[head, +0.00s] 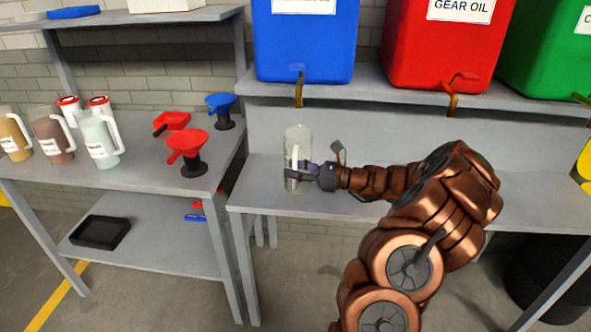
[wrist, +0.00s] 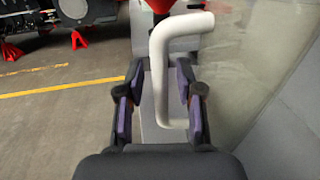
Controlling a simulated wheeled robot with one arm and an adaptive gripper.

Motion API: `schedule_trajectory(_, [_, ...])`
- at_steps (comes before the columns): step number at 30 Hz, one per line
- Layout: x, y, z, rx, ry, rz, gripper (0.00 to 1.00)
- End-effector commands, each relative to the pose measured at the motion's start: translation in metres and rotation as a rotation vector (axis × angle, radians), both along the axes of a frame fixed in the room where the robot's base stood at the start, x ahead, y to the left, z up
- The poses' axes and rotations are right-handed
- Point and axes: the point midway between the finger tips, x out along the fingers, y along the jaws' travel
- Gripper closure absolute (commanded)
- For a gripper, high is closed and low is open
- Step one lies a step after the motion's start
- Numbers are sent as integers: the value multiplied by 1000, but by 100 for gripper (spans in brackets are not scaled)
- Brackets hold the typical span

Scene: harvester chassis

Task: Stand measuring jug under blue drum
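The clear measuring jug (head: 299,138) is upright at the lower grey bench, below the brass tap of the blue drum (head: 305,45). Its base looks level with the bench top, but my gripper partly covers it, so contact is hard to tell. My gripper (head: 292,172) is at the jug's handle side. In the wrist view, the jug's white handle (wrist: 158,75) lies between the two finger pads of my gripper (wrist: 160,85). Gaps show on both sides of the handle, so the fingers look open around it. The jug's clear wall (wrist: 245,75) fills the right side.
A red drum (head: 440,50) and a green drum (head: 550,50) stand right of the blue one on the raised shelf (head: 370,92). The left table (head: 140,165) holds several filled jugs plus red and blue funnels. The lower bench (head: 265,185) is clear around the jug.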

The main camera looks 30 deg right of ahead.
Motion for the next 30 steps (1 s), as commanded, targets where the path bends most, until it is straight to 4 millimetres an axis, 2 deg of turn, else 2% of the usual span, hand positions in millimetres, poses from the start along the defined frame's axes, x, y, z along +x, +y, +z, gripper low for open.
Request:
schedule_trajectory(11, [-1,-1,4,-1,-1,-1,62])
schedule_trajectory(14, [-10,-9,3,-1,-1,-3,62])
schedule_trajectory(24, [-60,-50,3,-2,-1,-5,62])
schedule_trajectory(30, [-83,-67,2,0,0,-3,62])
